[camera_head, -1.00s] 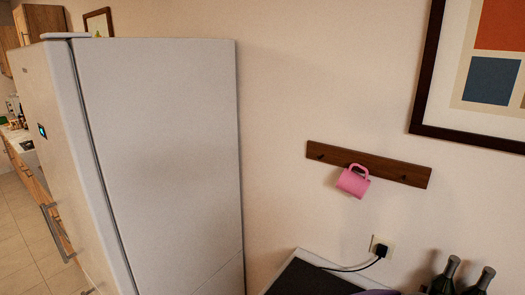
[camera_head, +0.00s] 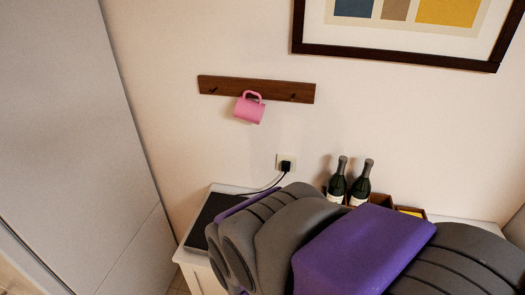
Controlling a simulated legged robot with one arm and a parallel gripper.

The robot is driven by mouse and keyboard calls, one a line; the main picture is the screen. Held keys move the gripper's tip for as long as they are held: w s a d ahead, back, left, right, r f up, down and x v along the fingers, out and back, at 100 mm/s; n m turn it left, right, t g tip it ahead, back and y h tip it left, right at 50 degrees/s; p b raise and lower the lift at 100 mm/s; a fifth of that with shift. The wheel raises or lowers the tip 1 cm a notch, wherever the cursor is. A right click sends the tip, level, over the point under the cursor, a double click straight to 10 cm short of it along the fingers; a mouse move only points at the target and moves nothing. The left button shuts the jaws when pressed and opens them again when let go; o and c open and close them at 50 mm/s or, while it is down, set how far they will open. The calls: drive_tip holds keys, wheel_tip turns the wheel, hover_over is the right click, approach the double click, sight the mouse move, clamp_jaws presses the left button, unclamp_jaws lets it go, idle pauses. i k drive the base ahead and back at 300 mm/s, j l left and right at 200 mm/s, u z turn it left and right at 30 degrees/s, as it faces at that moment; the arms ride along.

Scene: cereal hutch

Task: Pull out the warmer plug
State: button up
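A black plug (camera_head: 286,166) sits in a pale wall socket (camera_head: 280,159) below the hook rail. A thin dark cord (camera_head: 262,190) runs from it down to the left, to a dark flat plate, which looks like the warmer (camera_head: 206,219), on a white cabinet. My grey and purple arm fills the lower right and covers part of the cabinet top and the warmer's right side. My gripper's fingers cannot be made out, and I cannot tell where its tips are. The plug is clear of my arm in the picture, just above it.
Two dark bottles (camera_head: 338,180) stand to the right of the socket, close to my arm. A pink mug (camera_head: 249,108) hangs from a wooden rail (camera_head: 220,86). A tall white fridge (camera_head: 75,140) stands on the left. A framed picture (camera_head: 400,45) hangs above.

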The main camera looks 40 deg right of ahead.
sight(285, 166)
drive_tip(key=i+j+z, duration=0.25)
drive_tip(key=z, duration=0.15)
drive_tip(key=i+j+z, duration=0.25)
drive_tip(key=z, duration=0.15)
drive_tip(key=i+j+z, duration=0.15)
drive_tip(key=j+z, duration=0.6)
drive_tip(key=j, duration=0.2)
drive_tip(key=i+j+z, duration=0.1)
drive_tip(key=j+z, duration=0.7)
drive_tip(key=j, duration=0.15)
